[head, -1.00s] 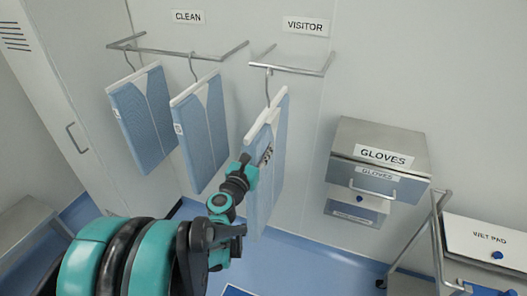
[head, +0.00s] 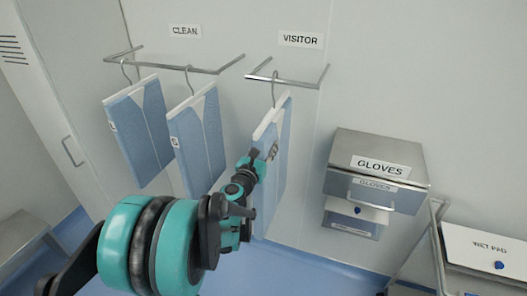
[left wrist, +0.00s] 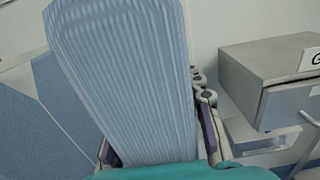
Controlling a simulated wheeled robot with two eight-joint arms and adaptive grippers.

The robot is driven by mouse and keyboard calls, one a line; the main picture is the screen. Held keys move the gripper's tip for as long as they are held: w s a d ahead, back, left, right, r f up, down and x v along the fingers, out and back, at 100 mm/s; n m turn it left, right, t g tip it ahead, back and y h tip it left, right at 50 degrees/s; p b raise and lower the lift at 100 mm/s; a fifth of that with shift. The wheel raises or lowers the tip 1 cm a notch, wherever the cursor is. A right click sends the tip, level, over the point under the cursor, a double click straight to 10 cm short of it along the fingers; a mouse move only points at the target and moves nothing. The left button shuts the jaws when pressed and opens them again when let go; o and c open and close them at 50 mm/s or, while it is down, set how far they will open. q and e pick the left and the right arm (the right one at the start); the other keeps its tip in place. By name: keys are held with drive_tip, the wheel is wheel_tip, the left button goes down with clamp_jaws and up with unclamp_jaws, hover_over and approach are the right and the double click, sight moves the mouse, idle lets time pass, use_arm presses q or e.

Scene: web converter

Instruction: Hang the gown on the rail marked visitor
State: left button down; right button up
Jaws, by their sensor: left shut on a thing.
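A blue gown (head: 273,192) on a hanger hangs upright below the visitor rail (head: 300,84), under the VISITOR sign (head: 300,40). Its hanger hook (head: 274,90) reaches up to the rail and overlaps it in the head view. I cannot tell whether the hook bears on the bar. My left gripper (head: 268,157) is shut on the gown's left edge, partway down. In the left wrist view the gown (left wrist: 125,75) fills the middle, between the fingers of my left gripper (left wrist: 160,138). My right gripper is not in view.
Two gowns (head: 140,130) (head: 198,140) hang on the clean rail (head: 170,66) to the left. A gloves dispenser (head: 375,165) sticks out from the wall on the right. A trolley with a wet pad box (head: 485,250) stands at the far right. A bench (head: 20,235) is at the left.

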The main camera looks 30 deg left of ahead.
use_arm(q)
drive_tip(key=w+a+f+b, duration=0.1)
drive_tip(key=w+f+b, duration=0.2)
drive_tip(key=w, duration=0.3)
drive_tip(key=shift+w+a+f, duration=0.3)
drive_tip(key=shift+w+f, duration=0.1)
drive_tip(key=shift+f, duration=0.05)
idle(0.5)
drive_tip(key=c, duration=0.9)
unclamp_jaws()
drive_tip(key=v, duration=1.2)
